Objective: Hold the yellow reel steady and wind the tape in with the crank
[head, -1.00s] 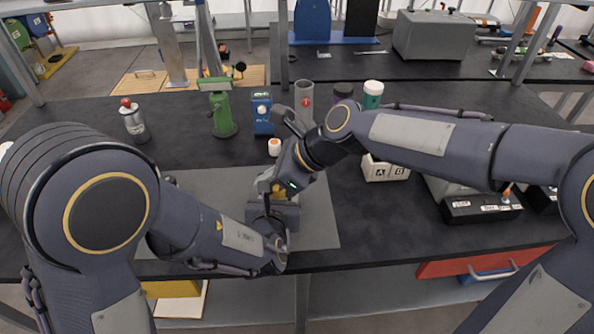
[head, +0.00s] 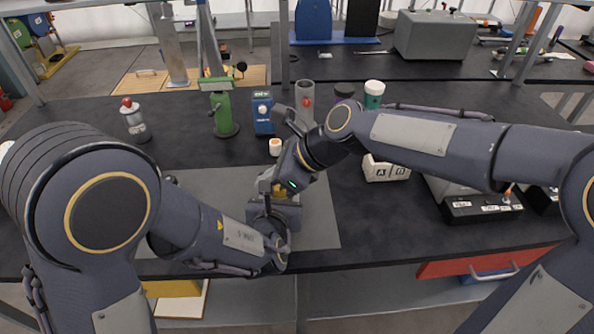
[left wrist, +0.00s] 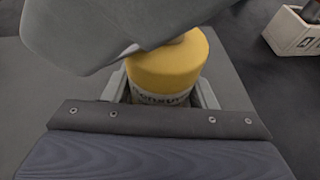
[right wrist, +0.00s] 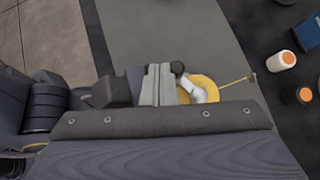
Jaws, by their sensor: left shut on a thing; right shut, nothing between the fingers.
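The yellow reel (left wrist: 165,72), with a printed label band, stands on the grey mat, between the fingers of my left gripper (left wrist: 160,95), which is shut on it. In the right wrist view the reel (right wrist: 207,84) shows a pale crank (right wrist: 193,90) on top with a dark knob (right wrist: 178,67). A thin yellow tape end (right wrist: 237,80) sticks out to the right. My right gripper (right wrist: 158,84) is shut and empty, beside the crank and just left of its knob; I cannot tell if they touch. In the head view my arms hide most of the reel (head: 279,189).
The grey mat (head: 320,225) lies under the work. Behind it stand a small orange-capped bottle (head: 275,147), a blue device (head: 263,113) and a green stand (head: 222,115). A white lettered box (head: 386,171) and a dark box (head: 482,208) are to the right.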

